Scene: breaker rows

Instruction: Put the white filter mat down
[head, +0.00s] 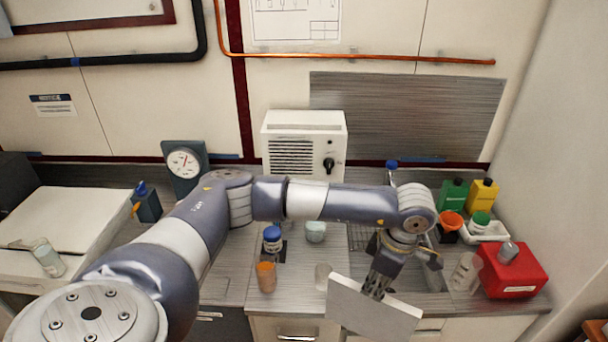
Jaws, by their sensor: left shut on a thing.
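The white filter mat (372,313) is a flat pale square panel, tilted, in the lower middle of the head view. My left gripper (376,288) reaches in from above and is shut on the mat's upper edge. The mat is held at the front of the counter, in front of the sink area, and hides part of the counter front and drawers behind it. I cannot tell how far it is from the counter edge. My right gripper is not in view.
A red container (512,271) and a clear bottle (466,271) stand right. A white vented box (303,143) is at the back wall.

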